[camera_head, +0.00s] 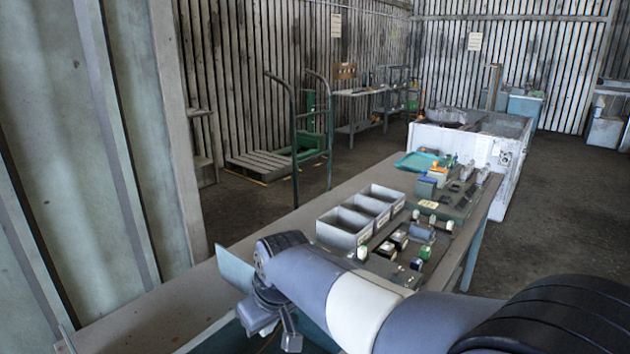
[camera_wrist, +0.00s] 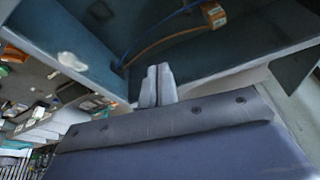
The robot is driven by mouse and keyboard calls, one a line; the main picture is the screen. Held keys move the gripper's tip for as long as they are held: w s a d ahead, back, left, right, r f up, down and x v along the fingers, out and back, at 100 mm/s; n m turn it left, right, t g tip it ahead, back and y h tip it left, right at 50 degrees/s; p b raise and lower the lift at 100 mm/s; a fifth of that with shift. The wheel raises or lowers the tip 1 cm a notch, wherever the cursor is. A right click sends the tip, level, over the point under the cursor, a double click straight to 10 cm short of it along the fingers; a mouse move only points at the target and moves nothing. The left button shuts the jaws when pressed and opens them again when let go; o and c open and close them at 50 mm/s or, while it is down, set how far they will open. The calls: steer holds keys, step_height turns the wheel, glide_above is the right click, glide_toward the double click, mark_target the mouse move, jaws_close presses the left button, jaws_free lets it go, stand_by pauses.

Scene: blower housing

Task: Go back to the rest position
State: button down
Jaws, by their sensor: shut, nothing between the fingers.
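In the head view a flat teal panel (camera_head: 235,268) of this housing stands to the left of my wrist. My arm hides much of the housing there.
The workbench (camera_head: 290,222) carries grey bins (camera_head: 342,227), several small parts and a teal tray (camera_head: 416,162). A white crate (camera_head: 456,145) stands at its far end. A green trolley (camera_head: 308,130) is behind to the left. The floor on the right is clear.

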steer(key=w+a+p, duration=0.3)
steer(key=w+a, duration=0.8)
steer(key=a, duration=0.2)
steer(key=v, duration=0.8)
steer(key=shift+r+b, duration=0.35)
steer(key=shift+w+d, duration=0.1)
steer(key=shift+w, duration=0.05)
